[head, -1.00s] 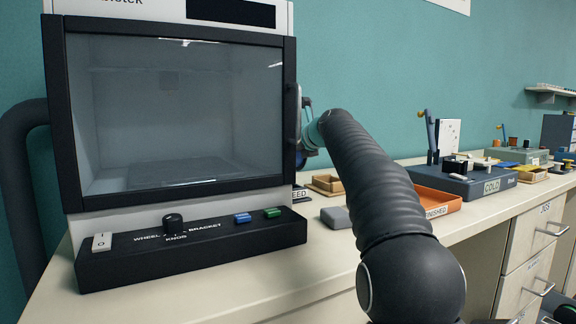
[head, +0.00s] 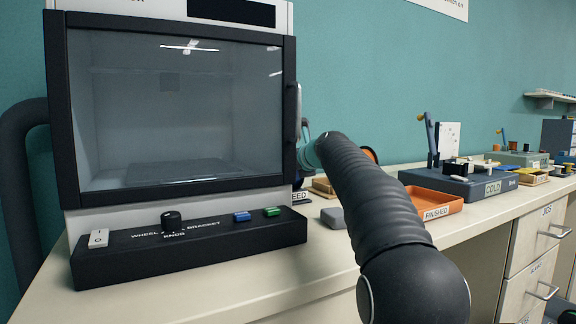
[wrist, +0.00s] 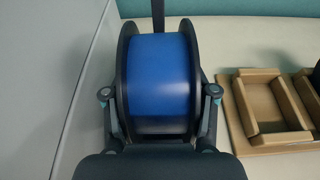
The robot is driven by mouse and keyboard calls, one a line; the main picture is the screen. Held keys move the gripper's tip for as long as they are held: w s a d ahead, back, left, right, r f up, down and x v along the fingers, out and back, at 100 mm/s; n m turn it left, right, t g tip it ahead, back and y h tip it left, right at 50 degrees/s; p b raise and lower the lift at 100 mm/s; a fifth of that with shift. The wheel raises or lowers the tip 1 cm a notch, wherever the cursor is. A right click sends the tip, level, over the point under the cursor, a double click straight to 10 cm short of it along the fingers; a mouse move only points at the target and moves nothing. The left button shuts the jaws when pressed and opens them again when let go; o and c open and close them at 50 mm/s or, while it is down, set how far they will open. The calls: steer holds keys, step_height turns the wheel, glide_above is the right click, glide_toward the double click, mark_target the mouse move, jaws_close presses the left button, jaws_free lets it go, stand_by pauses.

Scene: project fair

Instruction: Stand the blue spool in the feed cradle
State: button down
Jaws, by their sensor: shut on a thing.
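The blue spool (wrist: 160,75), with black flanges, fills the middle of the wrist view. My gripper (wrist: 160,98) is shut on it, one finger against each flange. In the head view my gripper is mostly hidden behind my arm and the machine's right edge. A FEED label (head: 301,197) stands on the bench there. I cannot make out the feed cradle itself; a dark upright post (wrist: 158,14) shows behind the spool. Whether the spool touches anything below is hidden.
The machine (head: 180,115) with its glass door stands close on the left. Wooden trays (wrist: 268,140) lie right of the spool. An orange round thing (head: 370,154) shows behind my arm. A grey block (head: 333,217), orange FINISHED tray (head: 450,198) and COLD unit (head: 470,186) stand rightward.

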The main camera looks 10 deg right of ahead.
steer(key=shift+f, duration=0.25)
steer(key=shift+c, duration=1.6)
jaws_free()
steer(key=shift+r, duration=0.45)
steer(key=v, duration=1.2)
steer(key=shift+b, duration=0.35)
steer(key=shift+r, duration=0.1)
